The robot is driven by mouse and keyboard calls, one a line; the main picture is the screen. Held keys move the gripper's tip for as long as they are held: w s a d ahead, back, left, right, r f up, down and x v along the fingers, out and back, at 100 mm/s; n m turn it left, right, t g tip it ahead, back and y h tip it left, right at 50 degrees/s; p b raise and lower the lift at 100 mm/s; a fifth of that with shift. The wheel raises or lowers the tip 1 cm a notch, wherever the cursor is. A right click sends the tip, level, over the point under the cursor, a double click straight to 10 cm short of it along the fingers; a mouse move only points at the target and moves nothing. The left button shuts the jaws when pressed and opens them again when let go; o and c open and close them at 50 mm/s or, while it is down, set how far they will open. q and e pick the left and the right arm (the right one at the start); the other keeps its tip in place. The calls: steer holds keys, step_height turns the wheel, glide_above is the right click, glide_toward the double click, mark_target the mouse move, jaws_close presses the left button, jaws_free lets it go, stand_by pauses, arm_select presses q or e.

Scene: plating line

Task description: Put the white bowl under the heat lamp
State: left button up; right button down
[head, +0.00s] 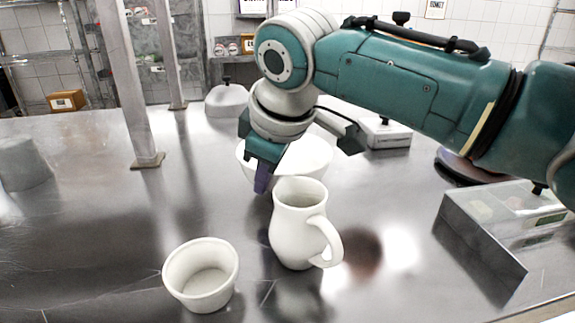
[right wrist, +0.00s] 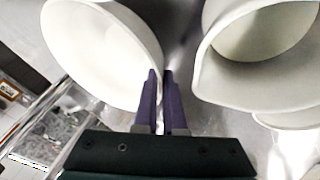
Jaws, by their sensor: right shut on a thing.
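The white bowl (head: 308,158) is wide and stands on the steel counter behind a white pitcher (head: 290,235), partly hidden by it and by my gripper. My right gripper (head: 262,180) reaches down at the bowl's left front side with purple fingers. In the right wrist view the fingers (right wrist: 161,85) are close together at the rim of the bowl (right wrist: 95,50), shut on its wall. The pitcher (right wrist: 260,50) is just to their right there. A smaller white dish (head: 200,285) stands at the front. I cannot make out a heat lamp head. My left gripper is not in view.
Two metal posts (head: 130,85) rise from the counter at the back left. A grey block (head: 22,165) is at the far left. A small scale (head: 385,133) and a steel container (head: 478,245) are on the right. The left middle of the counter is clear.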

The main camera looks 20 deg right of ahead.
steer(key=s+d, duration=0.1)
steer(key=d, duration=0.3)
steer(key=s+d+p, duration=0.1)
steer(key=d, duration=0.3)
steer(key=s+d+p, duration=0.1)
steer(key=d, duration=0.4)
steer(key=shift+s+d+r, duration=0.1)
steer(key=d, duration=0.2)
steer(key=s+d, duration=0.1)
steer(key=shift+d, duration=0.4)
steer(key=shift+a+f, duration=0.15)
steer(key=shift+f, duration=0.6)
steer(key=shift+w+a, duration=0.1)
steer(key=shift+f, duration=0.15)
steer(key=c, duration=1)
jaws_free()
